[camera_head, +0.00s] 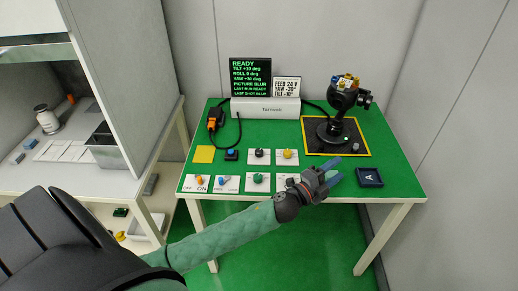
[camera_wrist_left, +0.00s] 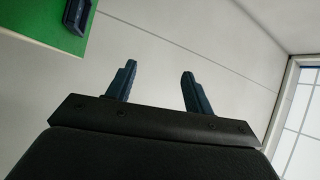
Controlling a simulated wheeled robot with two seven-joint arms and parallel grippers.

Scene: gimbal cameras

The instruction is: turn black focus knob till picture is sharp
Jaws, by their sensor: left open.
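A black knob (camera_head: 259,152) stands on a white plate in the back row of controls on the green table. The black display (camera_head: 250,77) shows green text, including READY and a line that reads PICTURE BLUR. A black gimbal camera (camera_head: 343,100) stands on a dark pad at the table's right. My left gripper (camera_head: 333,171) is open and empty by the table's front edge, to the right of and nearer than the black knob, apart from it. Its two blue fingers also show spread in the left wrist view (camera_wrist_left: 158,68), with nothing between them. My right gripper is not in view.
Other controls include a yellow knob (camera_head: 288,153), a green knob (camera_head: 257,178), an orange switch (camera_head: 198,180) and a blue button (camera_head: 231,153). My left forearm and gripper partly cover the front-right plate. A dark blue tray (camera_head: 369,184) lies right of my gripper. A white shelf unit stands left.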

